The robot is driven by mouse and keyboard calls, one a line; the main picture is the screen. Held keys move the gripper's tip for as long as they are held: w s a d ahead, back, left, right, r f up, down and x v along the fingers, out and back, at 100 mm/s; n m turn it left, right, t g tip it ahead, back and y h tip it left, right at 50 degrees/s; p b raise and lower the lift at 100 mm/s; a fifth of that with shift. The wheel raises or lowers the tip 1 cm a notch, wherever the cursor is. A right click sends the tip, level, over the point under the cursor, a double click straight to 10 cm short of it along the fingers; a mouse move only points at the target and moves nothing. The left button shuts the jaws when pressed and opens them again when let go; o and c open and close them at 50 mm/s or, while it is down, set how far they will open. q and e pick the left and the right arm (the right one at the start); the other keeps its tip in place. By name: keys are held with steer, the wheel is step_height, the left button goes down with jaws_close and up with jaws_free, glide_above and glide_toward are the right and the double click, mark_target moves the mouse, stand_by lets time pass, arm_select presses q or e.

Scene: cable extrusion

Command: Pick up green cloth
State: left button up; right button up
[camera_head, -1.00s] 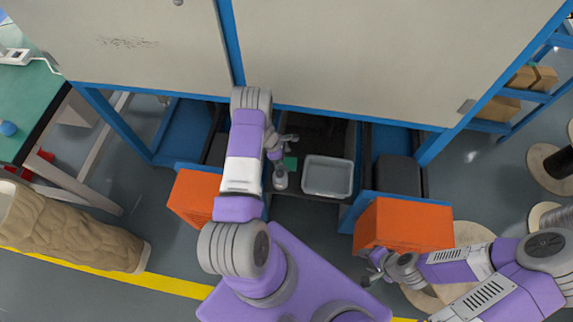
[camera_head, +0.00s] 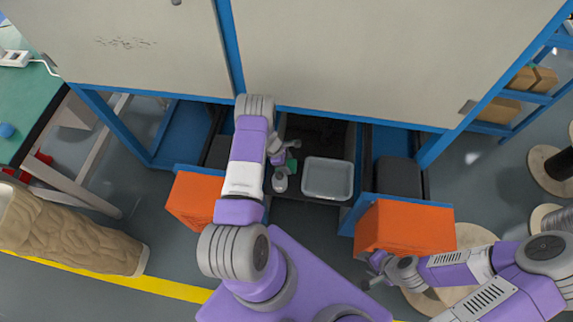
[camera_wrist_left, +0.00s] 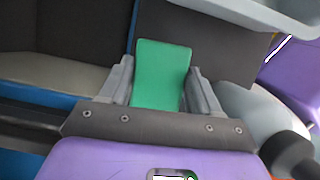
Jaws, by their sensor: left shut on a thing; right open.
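The green cloth (camera_wrist_left: 160,75) is in the left wrist view between the two fingers of my left gripper (camera_wrist_left: 157,85), which is shut on it. In the head view a small green patch of the cloth (camera_head: 292,164) shows beside my left gripper (camera_head: 287,150), just left of the grey tray. The rest of the cloth there is hidden by the gripper. My right gripper (camera_head: 374,268) is open and empty, low at the right beside the front of the right orange box.
A grey tray (camera_head: 328,179) and a grey-white bottle (camera_head: 280,181) stand on the dark shelf. Orange boxes stand left (camera_head: 193,199) and right (camera_head: 405,228) of it. The large cabinet (camera_head: 340,60) rises behind. A green-topped table (camera_head: 25,100) is at far left.

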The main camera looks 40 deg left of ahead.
mark_target(288, 164)
arm_select(q)
steer(key=shift+r, duration=0.1)
steer(key=shift+w+d+r, duration=0.1)
steer(key=shift+r, duration=0.1)
step_height(288, 164, up, 7)
steer(key=p, duration=0.3)
steer(key=shift+r, duration=0.1)
steer(key=w+d, duration=0.3)
steer(key=d, duration=0.2)
steer(key=w+d+p, duration=0.1)
steer(key=w+d, duration=0.2)
steer(key=d, duration=0.3)
steer(key=w+d, duration=0.3)
steer(key=d, duration=0.3)
steer(key=shift+w+d+f+p, duration=0.15)
steer(key=shift+w+f+p, duration=0.15)
steer(key=shift+f, duration=0.1)
